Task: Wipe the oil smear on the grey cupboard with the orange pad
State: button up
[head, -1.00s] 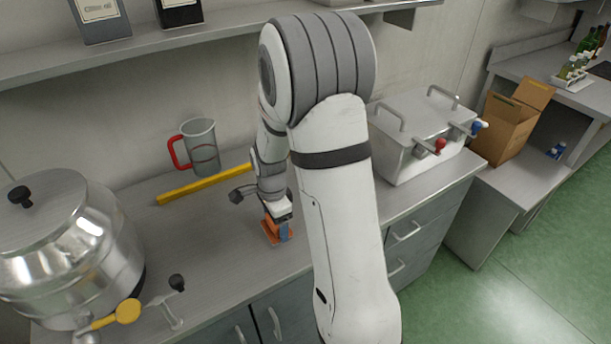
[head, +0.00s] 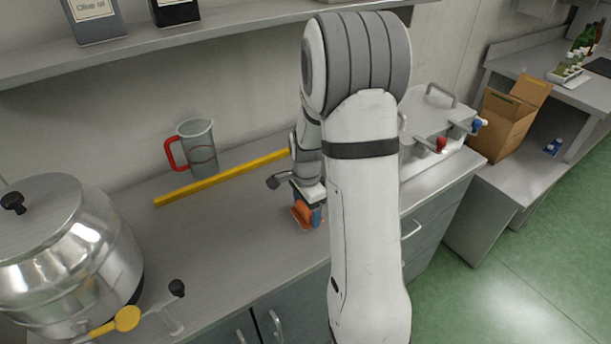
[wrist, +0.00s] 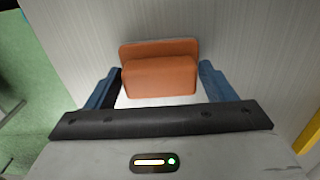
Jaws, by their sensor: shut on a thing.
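The orange pad (head: 300,213) is between the blue fingers of my gripper (head: 309,212), over the top of the grey cupboard (head: 235,228). In the wrist view the pad (wrist: 160,78) shows as a wide block with a flange, and my gripper (wrist: 160,88) has a finger at each side of it. My gripper is shut on the pad. The pad is low over the top; I cannot tell whether it touches. No oil smear can be made out in either view; my arm hides part of the cupboard top.
A yellow bar (head: 225,180) lies behind the pad, near a jug with a red handle (head: 197,148). A steel drum (head: 65,250) stands at left. A steel tank with taps (head: 425,160) stands at right, partly behind my arm. The top between drum and pad looks clear.

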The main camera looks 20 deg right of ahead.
jog(key=shift+w+d, duration=0.1)
jog(key=shift+d, duration=0.7)
jog(key=shift+r+p, duration=2.45)
jog(key=shift+r, duration=1.65)
